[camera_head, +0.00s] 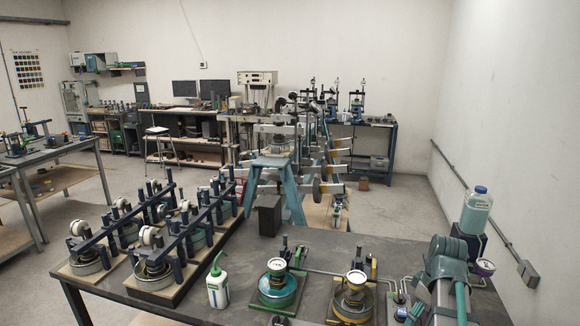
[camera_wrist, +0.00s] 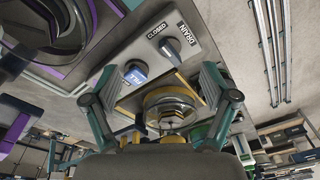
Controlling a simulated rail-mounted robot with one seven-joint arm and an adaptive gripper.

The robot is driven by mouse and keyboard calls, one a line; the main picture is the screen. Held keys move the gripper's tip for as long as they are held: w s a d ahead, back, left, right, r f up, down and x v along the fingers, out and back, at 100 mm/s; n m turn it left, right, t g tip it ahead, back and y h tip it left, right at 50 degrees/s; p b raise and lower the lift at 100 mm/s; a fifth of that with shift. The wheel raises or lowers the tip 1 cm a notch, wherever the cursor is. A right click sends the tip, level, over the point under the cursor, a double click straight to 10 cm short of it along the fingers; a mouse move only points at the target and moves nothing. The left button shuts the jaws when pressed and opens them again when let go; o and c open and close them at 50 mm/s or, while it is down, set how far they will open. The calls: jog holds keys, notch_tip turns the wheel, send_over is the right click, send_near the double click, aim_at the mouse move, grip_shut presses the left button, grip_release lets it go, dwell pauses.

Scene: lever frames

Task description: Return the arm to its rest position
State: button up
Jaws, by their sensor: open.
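My gripper (camera_wrist: 158,86) shows in the wrist view with its two teal-and-grey fingers spread wide apart. Nothing is held between them. Beyond the gap lies a round device with a yellow rim (camera_wrist: 170,104). Just above it in the picture is a light grey panel with a dark knob (camera_wrist: 171,48), a blue switch (camera_wrist: 135,73) and labels reading CLOSED and DRAIN. The fingers appear apart from these parts. In the head view, my teal-and-grey arm stands at the lower right over the dark bench (camera_head: 235,300); the fingertips cannot be made out there.
On the bench are a green-based gauge device (camera_head: 277,287), a yellow-framed one (camera_head: 352,295), a white squeeze bottle (camera_head: 217,285) and a rack of cells (camera_head: 160,235) at left. A water bottle (camera_head: 476,210) stands close behind my arm. Lever frames (camera_head: 285,150) stand beyond the bench.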

jog(key=s+a+f+n+g+h+p, duration=0.1)
jog(key=s+a+f+n+g+p, duration=0.2)
jog(key=a, duration=0.4)
jog(key=s+a+f+n+g+h+p, duration=0.1)
jog(key=s+a+f+n, duration=0.1)
jog(key=s+a+f, duration=0.4)
jog(key=s+a+f+m+g+b, duration=0.1)
jog(key=s+a+f+m+b, duration=0.15)
jog(key=f, duration=0.65)
jog(key=s+a+f+m+b, duration=0.15)
jog(key=s+f, duration=0.25)
jog(key=f, duration=0.4)
jog(key=s+a+f+m+g+b, duration=0.1)
jog(key=s+a+f+m+b, duration=0.15)
jog(key=f, duration=0.65)
jog(key=s+a+f+m+g+b, duration=0.1)
jog(key=s+f+m, duration=0.4)
jog(key=s+f, duration=1)
jog(key=shift+s+a+f+g+y+b, duration=0.35)
jog(key=shift+a+f+b, duration=0.35)
jog(key=shift+b, duration=0.5)
